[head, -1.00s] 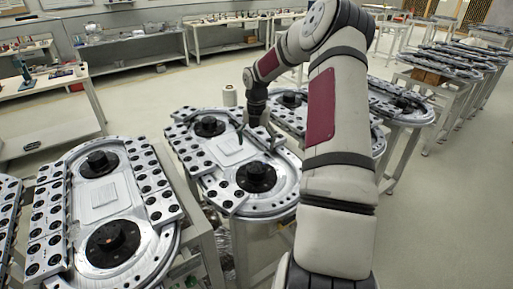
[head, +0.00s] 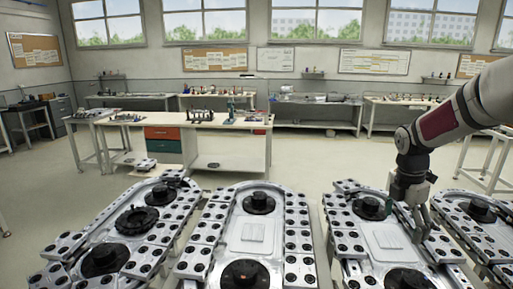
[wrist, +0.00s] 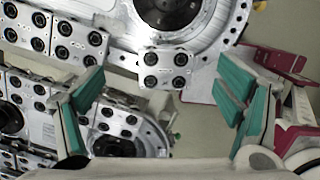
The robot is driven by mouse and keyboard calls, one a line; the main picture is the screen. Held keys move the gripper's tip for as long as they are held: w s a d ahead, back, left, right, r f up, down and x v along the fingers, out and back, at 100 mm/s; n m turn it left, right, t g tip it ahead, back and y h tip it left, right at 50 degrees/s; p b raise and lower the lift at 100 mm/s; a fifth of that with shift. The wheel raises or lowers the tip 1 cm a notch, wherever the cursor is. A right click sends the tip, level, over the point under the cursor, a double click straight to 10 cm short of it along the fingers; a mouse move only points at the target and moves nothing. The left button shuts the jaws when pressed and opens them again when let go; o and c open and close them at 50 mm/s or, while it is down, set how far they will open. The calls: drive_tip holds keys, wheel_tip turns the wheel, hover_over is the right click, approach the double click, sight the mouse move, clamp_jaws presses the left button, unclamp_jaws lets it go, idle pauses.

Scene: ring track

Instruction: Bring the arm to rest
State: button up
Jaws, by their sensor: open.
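My arm (head: 455,115) reaches in from the right edge of the head view and bends down at the wrist. My gripper (head: 421,225) points down over the right side of a silver ring track (head: 385,240) with black hubs. In the wrist view my gripper (wrist: 160,85) shows green-padded fingers wide apart with nothing between them. A block with black round rollers (wrist: 166,68) on the track's edge lies beyond the fingers. In the head view I cannot tell the gap between the fingertips and the track.
More ring tracks stand close by: one left of the gripper (head: 252,232), one at far left (head: 130,225) and one at right (head: 480,215). A workbench (head: 215,122) with drawers stands behind. Grey floor (head: 310,165) is open between the bench and tracks.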

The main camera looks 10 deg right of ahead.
drive_tip(key=s+a+r+m+t+h, duration=0.1)
drive_tip(key=s+a+r+m, duration=0.4)
drive_tip(key=a, duration=0.3)
drive_tip(key=s+a+r+m+t, duration=0.1)
drive_tip(key=s+a+r+m, duration=0.3)
drive_tip(key=a+r, duration=0.35)
drive_tip(key=s+a+m+t+y+b, duration=0.1)
drive_tip(key=s+a+m+t+y, duration=0.1)
drive_tip(key=s+a+m, duration=0.8)
drive_tip(key=s+a+t, duration=0.1)
drive_tip(key=s, duration=0.2)
drive_tip(key=shift+r+y, duration=0.3)
drive_tip(key=shift+r, duration=0.05)
